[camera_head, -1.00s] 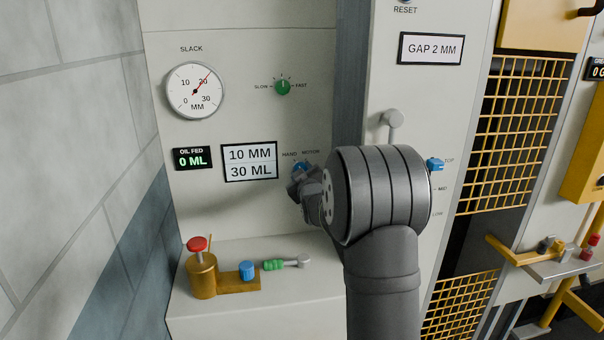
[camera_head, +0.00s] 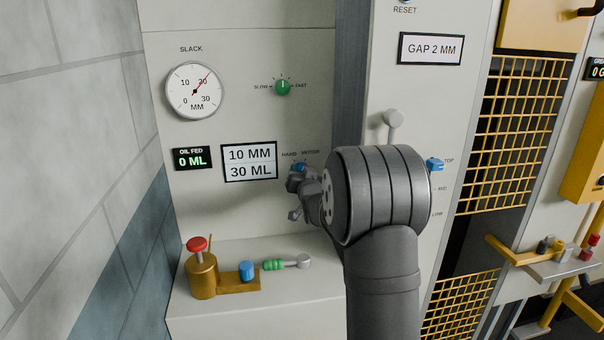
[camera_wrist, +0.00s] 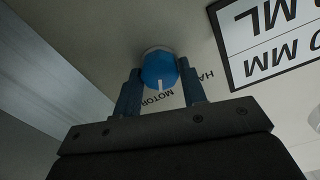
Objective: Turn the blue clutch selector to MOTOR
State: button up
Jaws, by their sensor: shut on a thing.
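The blue clutch selector (camera_head: 299,167) is a small round knob on the pale panel, below the HAND and MOTOR labels. My gripper (camera_head: 302,182) covers most of it in the head view. In the wrist view, my gripper (camera_wrist: 161,82) is shut on the blue clutch selector (camera_wrist: 158,66), with one finger on each side. The knob's white mark points down in that picture, at the MOTOR label (camera_wrist: 158,97). The HAND label (camera_wrist: 208,75) is to the right, partly hidden by a finger.
A sign reading 10 MM, 30 ML (camera_head: 249,162) is left of the knob. The slack dial (camera_head: 194,90) and green SLOW-FAST knob (camera_head: 283,87) are above. A blue-tipped lever (camera_head: 435,165) is to the right.

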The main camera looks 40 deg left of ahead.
jog(key=shift+f+m, duration=0.1)
jog(key=shift+m, duration=0.7)
jog(key=o, duration=1)
jog(key=v, duration=1.7)
jog(key=shift+s+d, duration=0.15)
jog(key=shift+d, duration=0.05)
jog(key=shift+a, duration=0.1)
jog(key=x, duration=1.7)
jog(key=shift+a, duration=0.1)
